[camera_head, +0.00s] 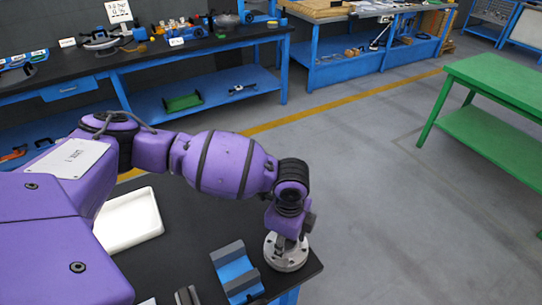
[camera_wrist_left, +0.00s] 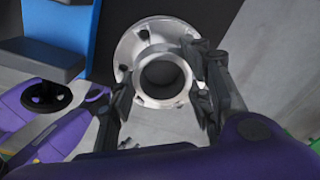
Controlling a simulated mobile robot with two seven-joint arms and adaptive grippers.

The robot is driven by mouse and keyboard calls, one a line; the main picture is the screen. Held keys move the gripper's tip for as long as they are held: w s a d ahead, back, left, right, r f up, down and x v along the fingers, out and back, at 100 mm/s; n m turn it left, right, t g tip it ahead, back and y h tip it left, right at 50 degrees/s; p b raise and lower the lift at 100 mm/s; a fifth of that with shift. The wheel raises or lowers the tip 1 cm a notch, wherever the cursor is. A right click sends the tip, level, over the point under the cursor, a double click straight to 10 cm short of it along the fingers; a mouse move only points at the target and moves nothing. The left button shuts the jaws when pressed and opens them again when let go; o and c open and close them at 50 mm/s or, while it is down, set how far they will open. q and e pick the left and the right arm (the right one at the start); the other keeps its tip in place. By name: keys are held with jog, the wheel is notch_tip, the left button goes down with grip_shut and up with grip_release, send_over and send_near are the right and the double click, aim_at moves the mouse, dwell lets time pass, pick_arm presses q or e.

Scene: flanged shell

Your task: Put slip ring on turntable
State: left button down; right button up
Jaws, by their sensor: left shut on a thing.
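A silver round flanged part with a raised open hub, taken as the slip ring (camera_head: 288,261), is at the front right corner of the black table. It also shows in the left wrist view (camera_wrist_left: 133,44), with bolt holes in its flange. My left gripper (camera_head: 287,238) points down over it. In the left wrist view its fingers (camera_wrist_left: 163,76) stand on both sides of the hub and are shut on it. I cannot tell whether the flange rests on the table or hangs just above it. I cannot pick out a turntable. My right gripper is not in view.
A blue block with grey raised ends (camera_head: 237,272) lies just left of the ring. A white tray (camera_head: 130,222) is further left, partly behind my arm. The black table (camera_head: 195,220) ends close to the ring. A green table (camera_head: 500,80) stands beyond open floor at right.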

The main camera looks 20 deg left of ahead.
aim_at(286, 246)
pick_arm(q)
jog(key=shift+w, duration=0.1)
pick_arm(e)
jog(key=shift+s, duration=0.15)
pick_arm(q)
jog(key=c, duration=1.3)
grip_release()
jog(key=o, duration=0.4)
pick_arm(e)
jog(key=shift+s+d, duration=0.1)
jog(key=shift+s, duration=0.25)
pick_arm(q)
jog(key=shift+r, duration=0.2)
notch_tip(286, 246, up, 12)
jog(key=shift+f+p, duration=0.2)
jog(key=shift+p, duration=0.15)
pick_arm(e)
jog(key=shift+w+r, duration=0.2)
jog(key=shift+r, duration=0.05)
